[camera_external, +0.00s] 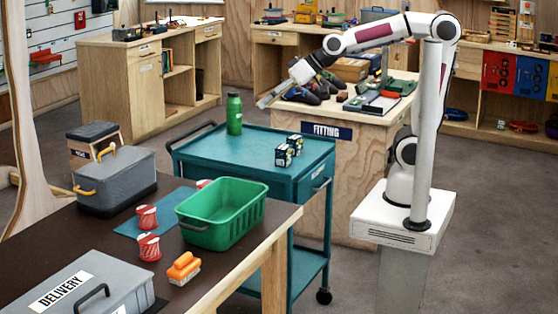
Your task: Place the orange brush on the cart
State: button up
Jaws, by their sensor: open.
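The cart (240,165) is teal, with a flat top, a lower shelf and wheels. It stands just behind the dark table. A green bottle and small dark boxes stand on its top. My gripper (264,101) is open and looks empty. It hangs at the fitting bench, above and behind the cart, far from the brush. Its fingertips are small in this view.
A green bin (232,226) stands on the dark table between brush and cart. Red and white cups (149,247), a grey toolbox (115,180) and a delivery box (95,287) share the table. The green bottle (234,113) and small boxes (284,155) leave the cart's middle clear.

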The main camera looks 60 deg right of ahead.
jog(key=s+d+f+m+g+h, duration=0.1)
jog(key=s+d+f, duration=0.3)
jog(key=s+d, duration=0.4)
jog(key=s+d+f+m+g+h, duration=0.1)
jog(key=s+d+f+g+h, duration=0.1)
jog(key=s+d, duration=0.6)
jog(key=s+f+h, duration=0.1)
jog(key=s, duration=0.2)
jog(key=shift+s+d+f, duration=0.2)
jog(key=shift+s+f, duration=0.1)
jog(key=shift+f, duration=0.1)
jog(key=shift+c, duration=1.4)
jog(key=shift+a, duration=0.1)
